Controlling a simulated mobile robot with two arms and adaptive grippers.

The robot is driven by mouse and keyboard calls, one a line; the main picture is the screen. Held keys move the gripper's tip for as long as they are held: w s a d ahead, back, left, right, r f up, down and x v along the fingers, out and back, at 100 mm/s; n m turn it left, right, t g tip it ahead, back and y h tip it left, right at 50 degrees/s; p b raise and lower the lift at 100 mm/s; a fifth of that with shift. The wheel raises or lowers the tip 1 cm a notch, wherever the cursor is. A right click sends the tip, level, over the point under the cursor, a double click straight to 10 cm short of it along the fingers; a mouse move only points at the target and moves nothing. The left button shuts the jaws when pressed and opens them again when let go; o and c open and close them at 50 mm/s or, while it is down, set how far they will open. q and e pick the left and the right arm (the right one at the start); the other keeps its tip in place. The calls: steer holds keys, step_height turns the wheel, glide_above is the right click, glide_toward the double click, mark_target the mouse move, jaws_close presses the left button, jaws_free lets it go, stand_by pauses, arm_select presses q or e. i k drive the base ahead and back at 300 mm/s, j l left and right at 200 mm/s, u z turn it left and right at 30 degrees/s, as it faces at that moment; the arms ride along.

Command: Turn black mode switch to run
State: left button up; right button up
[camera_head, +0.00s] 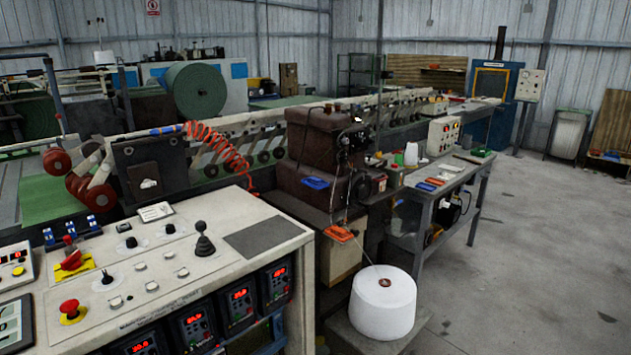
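The cream control panel (210,285) fills the lower left of the head view. Several small black knobs stand on it: one (107,278) on a round pale plate near the left, one (131,242) behind it, and one (170,229) further right. Their labels are too small to read, so I cannot tell which is the mode switch or where it points. A black joystick lever (204,240) stands upright right of them. Neither of my grippers is in view.
A red mushroom button (71,308) and a red rotary handle (70,260) on yellow plates stand at the panel's left. Lit red displays (240,303) line its front. A white thread cone (383,301) stands right of the panel. The floor (545,255) at right is clear.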

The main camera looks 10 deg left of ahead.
mark_target(108, 279)
steer(key=u, duration=1.4)
